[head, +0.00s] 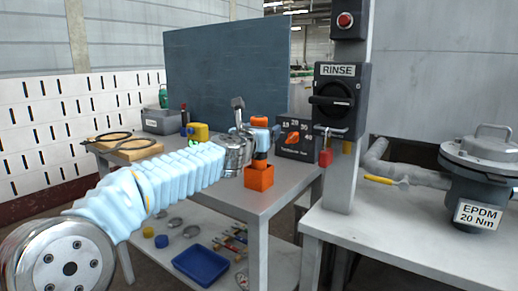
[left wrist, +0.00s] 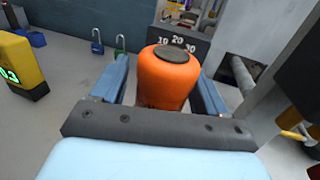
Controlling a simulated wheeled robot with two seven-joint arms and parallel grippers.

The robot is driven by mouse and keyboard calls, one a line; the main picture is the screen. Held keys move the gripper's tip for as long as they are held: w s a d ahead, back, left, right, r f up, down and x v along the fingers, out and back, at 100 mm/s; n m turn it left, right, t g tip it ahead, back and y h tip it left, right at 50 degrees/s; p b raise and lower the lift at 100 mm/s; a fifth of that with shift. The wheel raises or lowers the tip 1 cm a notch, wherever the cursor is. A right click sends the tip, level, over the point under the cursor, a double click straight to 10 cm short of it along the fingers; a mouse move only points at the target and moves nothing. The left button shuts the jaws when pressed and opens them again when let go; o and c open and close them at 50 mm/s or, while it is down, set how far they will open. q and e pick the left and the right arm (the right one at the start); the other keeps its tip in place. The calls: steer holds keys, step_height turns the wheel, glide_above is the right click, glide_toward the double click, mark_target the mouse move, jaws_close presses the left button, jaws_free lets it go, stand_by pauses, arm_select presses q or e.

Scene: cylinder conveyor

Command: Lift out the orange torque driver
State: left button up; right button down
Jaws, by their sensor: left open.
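The orange torque driver (head: 259,121) stands upright in a small orange holder (head: 259,178) near the front right of the grey workbench (head: 285,200). Its dark lower part goes down into the holder. My left gripper (head: 262,134) reaches it from the left, partly hiding it. In the left wrist view, the driver's orange handle with a dark round cap (left wrist: 168,80) is between the two blue fingers of my left gripper (left wrist: 160,88). The fingers are open, one on each side. Contact cannot be made out. My right gripper is out of view.
A dark dial box (head: 297,139) with an orange knob stands just behind the driver. A post with a RINSE switch (head: 334,95) and a red padlock (head: 325,157) rises to the right. A yellow device (head: 197,132) and wooden board (head: 128,150) are further left.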

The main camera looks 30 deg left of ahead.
arm_select(q)
jaws_close()
stand_by(0.3)
steer(key=shift+r, duration=0.15)
